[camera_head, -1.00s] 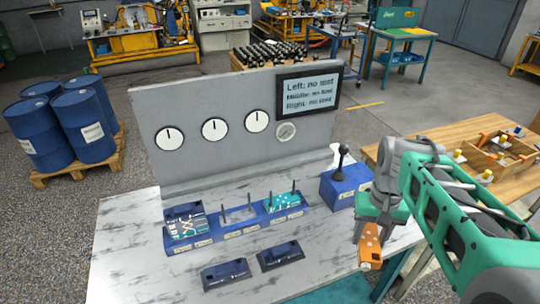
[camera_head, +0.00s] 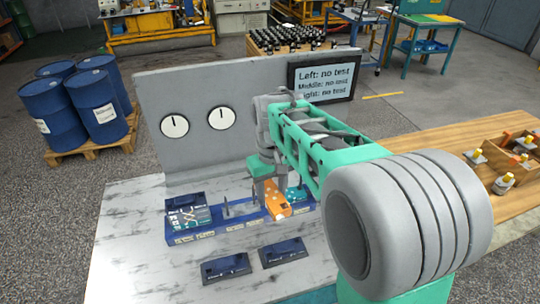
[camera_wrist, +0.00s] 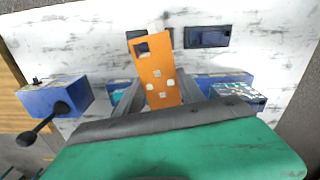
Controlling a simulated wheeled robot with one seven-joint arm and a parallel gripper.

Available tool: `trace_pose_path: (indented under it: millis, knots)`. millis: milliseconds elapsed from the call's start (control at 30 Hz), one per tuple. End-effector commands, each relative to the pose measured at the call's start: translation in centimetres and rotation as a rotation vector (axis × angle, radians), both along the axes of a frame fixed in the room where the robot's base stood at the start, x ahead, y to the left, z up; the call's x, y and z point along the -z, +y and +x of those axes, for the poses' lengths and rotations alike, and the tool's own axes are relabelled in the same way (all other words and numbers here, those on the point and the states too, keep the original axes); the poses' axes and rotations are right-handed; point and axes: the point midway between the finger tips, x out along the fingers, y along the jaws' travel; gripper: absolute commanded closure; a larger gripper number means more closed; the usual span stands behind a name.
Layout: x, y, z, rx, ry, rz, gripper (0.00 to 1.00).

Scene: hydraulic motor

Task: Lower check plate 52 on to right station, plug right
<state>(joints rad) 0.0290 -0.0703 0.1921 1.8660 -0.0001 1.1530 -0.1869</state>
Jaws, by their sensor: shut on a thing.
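My gripper (camera_head: 266,184) is shut on an orange plate (camera_head: 276,206) with pale spots and a dark square hole, taken to be check plate 52. It hangs tilted in front of the right end of the blue station row (camera_head: 207,234). A teal plate (camera_head: 298,194) shows at the right station, partly hidden by the orange plate and gripper. In the wrist view the orange plate (camera_wrist: 155,72) sits between the fingers (camera_wrist: 158,98); contact with the station cannot be told. Two dark blue blocks, a left one (camera_head: 226,267) and a right one (camera_head: 283,252), lie in front; which is the plug is unclear.
The left station holds a patterned plate (camera_head: 188,217); the middle has upright pins (camera_head: 228,208). A grey panel (camera_head: 200,85) with gauges and a screen (camera_head: 322,77) stands behind. A blue lever box (camera_wrist: 55,99) stands beside the row. The marble tabletop front left is clear.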

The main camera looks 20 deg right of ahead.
Motion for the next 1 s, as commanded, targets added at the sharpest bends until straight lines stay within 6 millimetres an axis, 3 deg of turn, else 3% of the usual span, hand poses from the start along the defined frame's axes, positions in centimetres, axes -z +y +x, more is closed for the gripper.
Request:
trace_pose_path:
  millis: [300, 500, 667, 1000]
  knots:
    - [1.4, -6.0, 10.1, -0.842, 0.002, 0.000, 1.00]
    - [3.1, -9.9, 14.2, -1.282, -0.001, -0.002, 1.00]
    - [3.7, -11.0, 15.0, -1.407, -0.001, -0.003, 1.00]
    - [5.6, -11.1, 15.0, -1.410, 0.001, -0.002, 1.00]
